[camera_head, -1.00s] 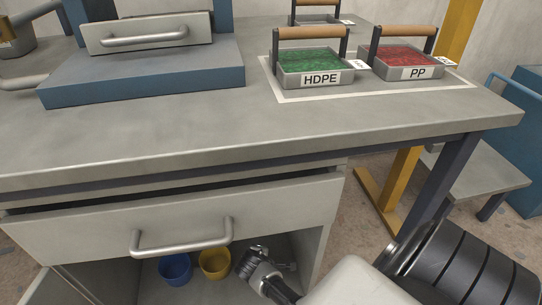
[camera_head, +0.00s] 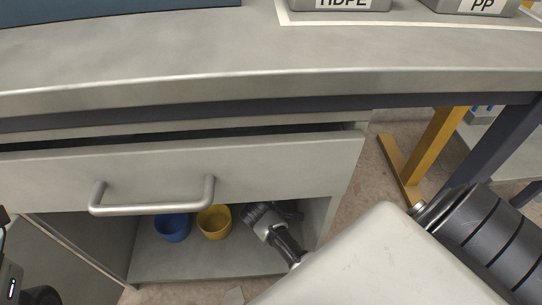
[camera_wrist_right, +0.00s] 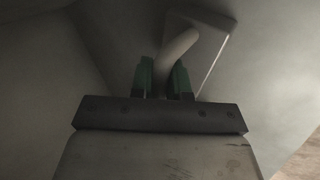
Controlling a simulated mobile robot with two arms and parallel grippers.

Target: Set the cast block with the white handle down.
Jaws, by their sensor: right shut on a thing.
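My right gripper (camera_head: 275,214) reaches into the open cabinet below the drawer, at its right side. In the right wrist view the green fingertips of my right gripper (camera_wrist_right: 162,78) are shut around a pale, rod-like handle (camera_wrist_right: 178,46). A grey flat-faced shape (camera_wrist_right: 205,42) lies behind the handle and appears to be the cast block. This view is dark, and I cannot tell whether the block touches the cabinet floor. In the head view the block cannot be made out. A dark part of my left arm shows at the left edge, but no left fingers.
A blue cup (camera_head: 171,228) and a yellow cup (camera_head: 214,222) stand left of my right gripper on the cabinet floor (camera_head: 200,263). The slightly open drawer (camera_head: 270,172) with its bar handle and the worktop (camera_head: 270,50) hang above. HDPE (camera_head: 342,4) and PP (camera_head: 482,6) bins sit on top.

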